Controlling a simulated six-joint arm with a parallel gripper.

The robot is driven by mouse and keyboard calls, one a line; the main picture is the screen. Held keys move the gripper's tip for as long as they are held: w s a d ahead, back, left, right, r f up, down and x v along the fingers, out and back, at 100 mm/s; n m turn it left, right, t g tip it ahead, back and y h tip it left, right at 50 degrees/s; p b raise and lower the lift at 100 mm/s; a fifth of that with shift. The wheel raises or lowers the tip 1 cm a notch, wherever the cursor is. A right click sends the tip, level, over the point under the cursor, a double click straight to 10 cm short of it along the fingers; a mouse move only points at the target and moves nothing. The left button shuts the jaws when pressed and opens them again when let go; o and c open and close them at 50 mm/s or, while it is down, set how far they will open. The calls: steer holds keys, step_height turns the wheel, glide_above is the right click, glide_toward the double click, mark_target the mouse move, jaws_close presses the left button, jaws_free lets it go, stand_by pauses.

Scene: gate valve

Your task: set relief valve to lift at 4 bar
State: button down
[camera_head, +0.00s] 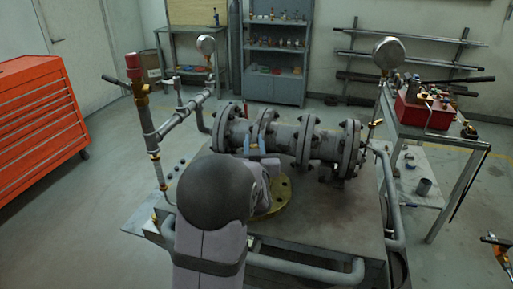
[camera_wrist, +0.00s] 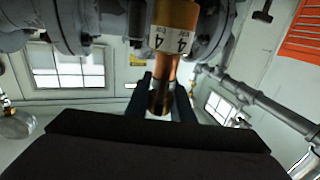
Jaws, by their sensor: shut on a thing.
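In the wrist view a brass cap (camera_wrist: 177,14) carries a white scale band (camera_wrist: 171,40) with the figure 4 showing twice, upside down. A copper-coloured stem (camera_wrist: 161,75) runs down from it. My gripper (camera_wrist: 162,98) has its dark blue fingers on either side of the stem's end and is shut on it. In the head view only a bit of my gripper (camera_head: 254,148) shows in front of the flanged pipe body (camera_head: 290,138). The stem and scale are hidden there by my arm. A brass flange (camera_head: 282,194) lies beside my wrist.
Pressure gauges stand at the left (camera_head: 206,44) and right (camera_head: 388,53) of the bench (camera_head: 325,225). A red-topped fitting (camera_head: 134,64) with a lever rises at the left. Grey pipes run along the bench edges. A red toolbox (camera_head: 425,110) sits on the right table.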

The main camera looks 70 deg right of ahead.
steer(key=n+t+y+p, duration=0.1)
steer(key=n+t+y, duration=0.1)
steer(key=t, duration=0.1)
steer(key=w+n+t+y+p, duration=0.1)
steer(key=n+t+y, duration=0.1)
steer(key=a+n+t+y+p, duration=0.1)
steer(key=n+t+y+p, duration=0.1)
steer(key=t, duration=0.1)
steer(key=shift+w+r+n+t, duration=0.2)
steer(key=shift+w+n+t, duration=0.1)
steer(key=shift+w+n, duration=0.1)
steer(key=shift+w+a+f+n+t+y+p, duration=0.15)
steer(key=shift+a+n+t+y+p, duration=0.3)
steer(key=shift+n+y, duration=0.65)
steer(key=shift+w+a+r+n+t+y+p, duration=0.15)
steer(key=shift+n+t+y, duration=0.55)
steer(key=shift+y, duration=0.8)
steer(key=shift+w+a+f+n+t+y+p, duration=0.15)
steer(key=shift+a+n+t+y+p, duration=0.3)
steer(key=shift+n+y, duration=0.65)
steer(key=shift+y, duration=0.3)
steer(key=c, duration=1.5)
jaws_free()
steer(key=shift+c, duration=0.2)
